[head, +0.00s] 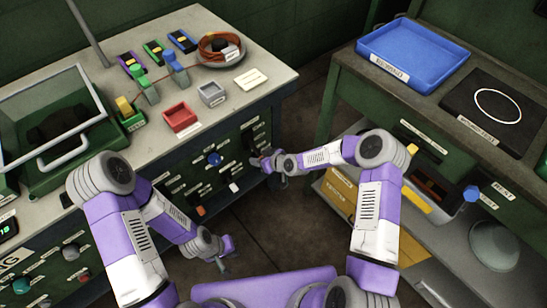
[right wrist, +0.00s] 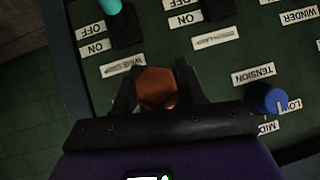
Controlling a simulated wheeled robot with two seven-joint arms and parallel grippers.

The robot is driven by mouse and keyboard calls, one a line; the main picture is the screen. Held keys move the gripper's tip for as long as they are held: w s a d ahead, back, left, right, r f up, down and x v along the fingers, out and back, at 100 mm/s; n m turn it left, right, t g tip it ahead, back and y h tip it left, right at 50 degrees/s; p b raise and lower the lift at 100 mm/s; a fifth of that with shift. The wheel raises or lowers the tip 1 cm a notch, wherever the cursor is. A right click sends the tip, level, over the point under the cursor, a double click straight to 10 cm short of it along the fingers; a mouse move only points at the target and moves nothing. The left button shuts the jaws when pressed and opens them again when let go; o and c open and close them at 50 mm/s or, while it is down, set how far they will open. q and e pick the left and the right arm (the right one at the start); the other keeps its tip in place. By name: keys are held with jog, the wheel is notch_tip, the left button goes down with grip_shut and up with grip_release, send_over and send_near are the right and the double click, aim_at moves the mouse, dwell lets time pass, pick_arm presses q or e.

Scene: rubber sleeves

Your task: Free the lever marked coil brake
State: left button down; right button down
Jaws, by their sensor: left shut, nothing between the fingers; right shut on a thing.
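My right gripper (head: 262,163) is at the green control panel on the front of the left bench. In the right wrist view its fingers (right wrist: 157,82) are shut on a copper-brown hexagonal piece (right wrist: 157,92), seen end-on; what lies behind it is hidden. A label (right wrist: 122,67) beside the left finger is too blurred to read surely, as is another label (right wrist: 216,38) farther up. I cannot tell which lever is marked coil brake. My left gripper (head: 224,264) is shut and empty, low in front of the bench, away from the panel.
Near the right gripper are a teal-tipped lever (right wrist: 113,7) with ON and OFF labels and a blue knob (right wrist: 269,100) by a TENSION label. The bench top holds a red bin (head: 181,118) and a wire coil dish (head: 221,48). A second bench carries a blue tray (head: 412,52).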

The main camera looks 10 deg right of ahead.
jog(key=shift+w+a+f+t+y, duration=0.15)
jog(key=shift+w+f+t+y, duration=0.2)
jog(key=shift+f+t+y, duration=0.25)
jog(key=shift+r, duration=0.1)
jog(key=c, duration=0.7)
grip_release()
jog(key=shift+c, duration=0.2)
jog(key=p+v, duration=0.2)
jog(key=v, duration=0.5)
jog(key=shift+s+p, duration=0.25)
jog(key=shift+p, duration=0.05)
